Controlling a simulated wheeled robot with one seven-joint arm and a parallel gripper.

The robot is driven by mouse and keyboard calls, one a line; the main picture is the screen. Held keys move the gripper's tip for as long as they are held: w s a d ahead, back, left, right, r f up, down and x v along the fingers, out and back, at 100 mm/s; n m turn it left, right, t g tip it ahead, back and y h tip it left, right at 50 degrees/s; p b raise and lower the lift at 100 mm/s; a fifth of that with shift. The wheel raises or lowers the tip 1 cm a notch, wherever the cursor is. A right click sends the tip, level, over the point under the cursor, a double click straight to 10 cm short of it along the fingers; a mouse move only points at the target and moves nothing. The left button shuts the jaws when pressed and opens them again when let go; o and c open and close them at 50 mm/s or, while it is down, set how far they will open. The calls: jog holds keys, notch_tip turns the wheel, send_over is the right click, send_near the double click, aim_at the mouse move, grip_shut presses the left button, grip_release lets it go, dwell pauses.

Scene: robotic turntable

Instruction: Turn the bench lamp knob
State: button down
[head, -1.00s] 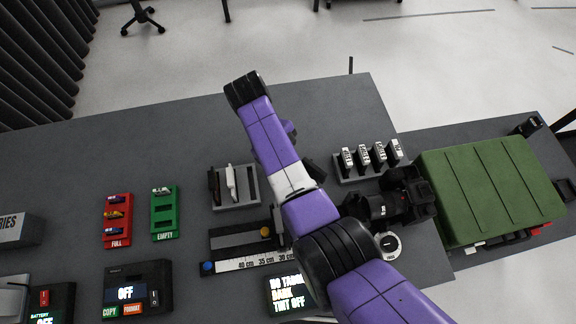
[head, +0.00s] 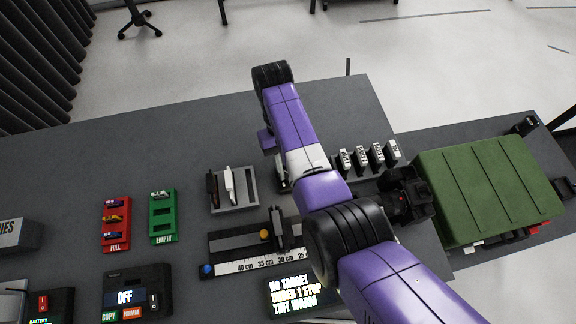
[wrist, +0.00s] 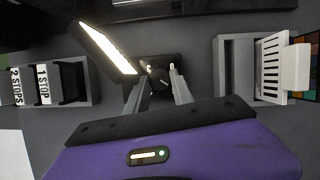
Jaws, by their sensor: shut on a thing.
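The lamp knob (wrist: 160,77) is a small dark round knob on a black base, in the upper middle of the wrist view. My gripper (wrist: 160,69) has one finger on each side of it and is shut on it. The lit white lamp panel (wrist: 108,48) stands tilted just left of the knob. In the head view my purple arm reaches over the bench and hides the knob and my fingertips.
A rack of filters (head: 368,158) stands right of my arm, and a holder with cards (head: 232,187) stands left. A ruler rail (head: 258,262), a text screen (head: 292,296), a camera (head: 405,197) and a green case (head: 490,188) are near.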

jog(key=shift+w, duration=0.1)
dwell(0.3)
jog(key=c, duration=1.1)
grip_release()
jog(key=v, duration=0.8)
